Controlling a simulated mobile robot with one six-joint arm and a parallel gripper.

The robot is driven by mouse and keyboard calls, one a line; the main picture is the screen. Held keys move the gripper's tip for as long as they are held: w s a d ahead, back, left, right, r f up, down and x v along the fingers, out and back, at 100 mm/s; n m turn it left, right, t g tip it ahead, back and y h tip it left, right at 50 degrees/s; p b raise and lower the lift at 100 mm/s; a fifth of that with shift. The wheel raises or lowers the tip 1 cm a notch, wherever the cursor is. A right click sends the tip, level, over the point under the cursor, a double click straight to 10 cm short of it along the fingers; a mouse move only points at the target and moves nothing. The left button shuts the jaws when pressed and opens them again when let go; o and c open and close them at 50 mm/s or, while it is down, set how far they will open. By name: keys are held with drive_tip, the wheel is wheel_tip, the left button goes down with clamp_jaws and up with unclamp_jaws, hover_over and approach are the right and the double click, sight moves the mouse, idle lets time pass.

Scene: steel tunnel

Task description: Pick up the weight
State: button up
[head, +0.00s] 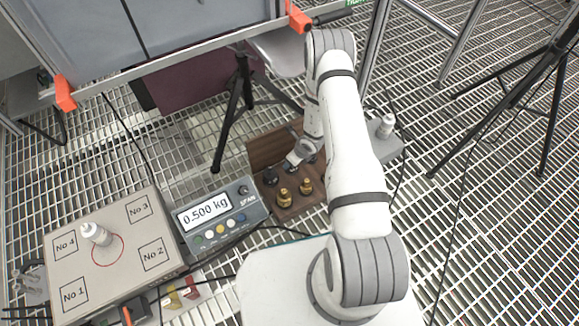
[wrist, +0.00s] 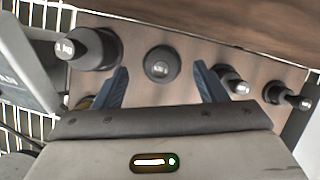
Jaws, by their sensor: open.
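A dark round-topped weight (wrist: 162,65) stands in the wooden weight box, centred in the wrist view. My gripper (wrist: 161,72) is open, with one blue finger on each side of this weight in the picture. Whether the fingers are down at its height, I cannot tell. A larger dark weight (wrist: 90,48) marked in kg is to the left. Two smaller silver-topped weights, one nearer (wrist: 232,82) and one farther right (wrist: 288,97), are to the right. In the head view my gripper (head: 297,158) is over the box, partly hiding its contents.
Two brass weights (head: 285,198) stand at the front of the wooden box (head: 265,150). A scale display (head: 206,213) reads 0.500 kg. Another silver weight (head: 386,126) stands right. Tripod legs (head: 232,115) rise behind.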

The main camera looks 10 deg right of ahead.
drive_tip(key=b+x, duration=0.2)
drive_tip(key=x, duration=0.4)
drive_tip(key=shift+s+d+b, duration=0.15)
drive_tip(key=shift+d+b, duration=0.05)
drive_tip(key=shift+b, duration=0.2)
drive_tip(key=shift+r, duration=0.1)
drive_tip(key=c, duration=1.4)
drive_tip(key=shift+s, duration=0.1)
